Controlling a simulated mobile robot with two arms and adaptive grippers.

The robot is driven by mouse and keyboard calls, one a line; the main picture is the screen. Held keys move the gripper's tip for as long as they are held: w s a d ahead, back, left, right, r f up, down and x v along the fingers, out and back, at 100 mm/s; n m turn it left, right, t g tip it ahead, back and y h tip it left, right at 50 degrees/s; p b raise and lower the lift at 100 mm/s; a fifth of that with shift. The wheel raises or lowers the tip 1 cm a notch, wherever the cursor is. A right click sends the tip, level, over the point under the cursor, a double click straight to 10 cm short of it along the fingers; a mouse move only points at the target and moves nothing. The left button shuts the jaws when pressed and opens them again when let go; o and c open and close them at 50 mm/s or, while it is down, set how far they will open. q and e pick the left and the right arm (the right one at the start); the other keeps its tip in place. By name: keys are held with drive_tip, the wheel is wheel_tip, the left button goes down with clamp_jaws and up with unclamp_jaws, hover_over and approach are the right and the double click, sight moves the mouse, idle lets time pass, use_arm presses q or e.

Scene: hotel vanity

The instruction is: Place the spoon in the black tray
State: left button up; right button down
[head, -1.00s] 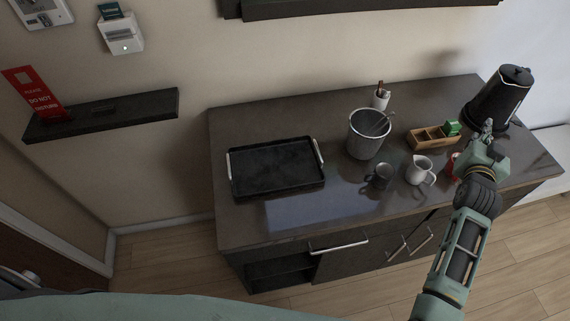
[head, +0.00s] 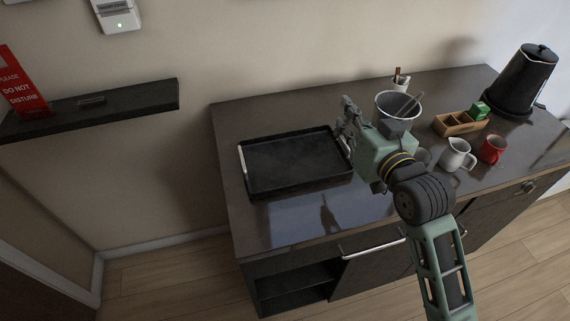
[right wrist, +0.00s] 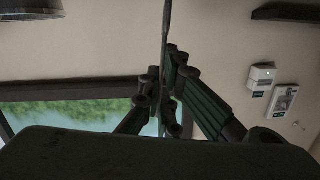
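The black tray (head: 290,162) lies empty on the left part of the dark counter in the head view, with a light handle at each end. My right gripper (head: 347,114) is near the tray's right end in the picture, apparently raised above the counter. In the right wrist view its fingers (right wrist: 168,85) are closed around a thin upright strip, which looks like the spoon (right wrist: 166,30) seen edge-on. The spoon's full shape is not clear, and I cannot make it out in the head view. My left gripper is not in view.
A white jug (head: 457,155), red mug (head: 493,149), wooden box (head: 459,125) and black kettle (head: 522,82) stand to the right. A wall shelf (head: 130,100) is at left.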

drive_tip(key=w+a+f+p, duration=0.1)
drive_tip(key=a+f, duration=0.2)
drive_tip(key=w+a+f, duration=0.2)
drive_tip(key=a+f, duration=0.2)
drive_tip(key=w+a+f+p, duration=0.1)
drive_tip(key=a+f, duration=0.2)
drive_tip(key=a, duration=0.1)
drive_tip(key=shift+w+f+p, duration=0.15)
drive_tip(key=shift+f+p, duration=0.15)
drive_tip(key=shift+f, duration=0.05)
drive_tip(key=shift+d+f, duration=0.1)
drive_tip(key=shift+f, duration=0.1)
drive_tip(key=shift+f, duration=0.15)
drive_tip(key=c, duration=2)
unclamp_jaws()
